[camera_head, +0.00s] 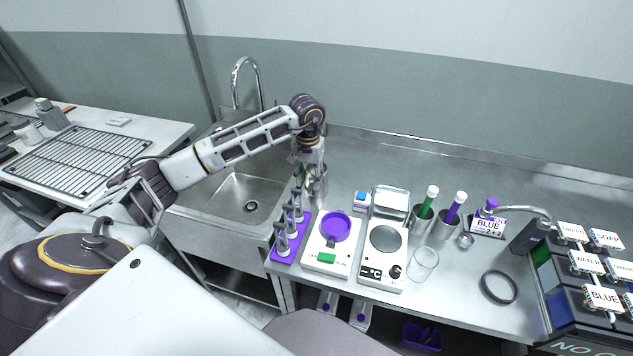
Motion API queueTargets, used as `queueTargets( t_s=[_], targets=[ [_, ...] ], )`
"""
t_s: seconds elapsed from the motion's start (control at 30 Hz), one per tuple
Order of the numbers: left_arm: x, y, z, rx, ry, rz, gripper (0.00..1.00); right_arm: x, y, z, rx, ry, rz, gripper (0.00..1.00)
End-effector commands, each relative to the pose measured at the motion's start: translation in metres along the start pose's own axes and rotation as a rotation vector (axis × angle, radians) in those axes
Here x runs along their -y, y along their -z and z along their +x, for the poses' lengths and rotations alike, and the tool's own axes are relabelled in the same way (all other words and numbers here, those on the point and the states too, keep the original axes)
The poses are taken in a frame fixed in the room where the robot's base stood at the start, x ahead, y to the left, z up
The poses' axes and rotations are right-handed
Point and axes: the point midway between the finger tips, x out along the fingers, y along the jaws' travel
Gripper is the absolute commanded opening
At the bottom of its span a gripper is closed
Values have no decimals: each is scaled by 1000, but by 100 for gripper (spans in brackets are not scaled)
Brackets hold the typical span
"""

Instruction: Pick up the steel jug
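The steel jug (319,187) stands on the steel counter just right of the sink, behind the purple rack. It is a small shiny cylinder, partly hidden by my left gripper (307,168). My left arm comes in from the left across the sink, and its gripper points down at the jug. The fingers are at or beside the jug's upper part. They are too small and overlapped to tell whether they are apart or closed on it. My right gripper is not in view.
A purple rack (275,254) with several grey upright pieces stands in front of the jug. The sink (235,192) lies left.

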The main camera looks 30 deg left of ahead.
Motion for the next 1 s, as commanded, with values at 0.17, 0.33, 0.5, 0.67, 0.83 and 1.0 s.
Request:
queueTargets(
  t_s=[0.17,0.33,0.5,0.67,0.83,1.0],
  targets=[
    [-1,0,19,2,-1,0,38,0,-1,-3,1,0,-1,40],
    [0,0,25,0,0,0,38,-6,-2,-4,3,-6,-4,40],
    [0,0,26,-1,0,0,38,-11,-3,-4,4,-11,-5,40],
    [0,0,26,0,0,0,38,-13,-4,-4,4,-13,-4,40],
    [0,-1,31,1,0,0,38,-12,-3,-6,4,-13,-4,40],
    [-1,-2,42,3,0,1,38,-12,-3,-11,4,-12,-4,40]
  ],
)
